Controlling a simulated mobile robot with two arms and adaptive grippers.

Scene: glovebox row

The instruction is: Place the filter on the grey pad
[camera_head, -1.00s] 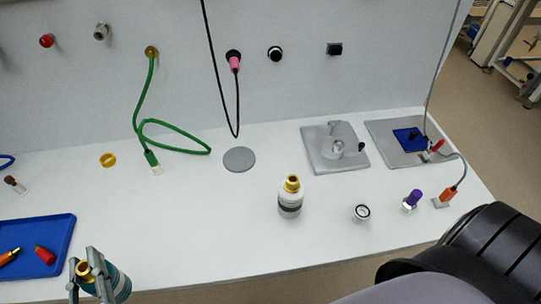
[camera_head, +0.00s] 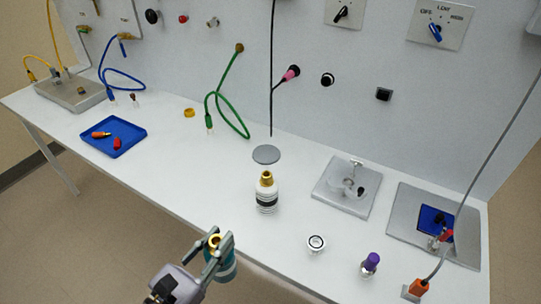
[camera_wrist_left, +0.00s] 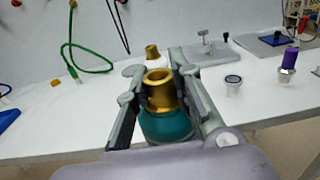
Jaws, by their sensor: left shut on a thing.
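My left gripper (camera_head: 215,243) is shut on a teal cylindrical filter with a gold neck (camera_head: 226,265), held upright at the table's front edge. In the left wrist view the gold neck and teal body of this filter (camera_wrist_left: 166,127) sit between the two fingers (camera_wrist_left: 160,95). The grey pad (camera_head: 267,154) is a flat round disc on the table near the back wall, bare on top and apart from the held filter. A similar white filter-like bottle with a dark band and gold neck (camera_head: 267,199) stands upright between the gripper and the pad. My right gripper is not in view.
A small white round gauge-like part (camera_head: 316,243) and a purple-capped part (camera_head: 370,264) stand to the right. A grey plate with a fixture (camera_head: 338,199) lies behind them. A green hose (camera_head: 228,115) hangs left of the pad. The blue tray (camera_head: 128,146) is far left; table between is clear.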

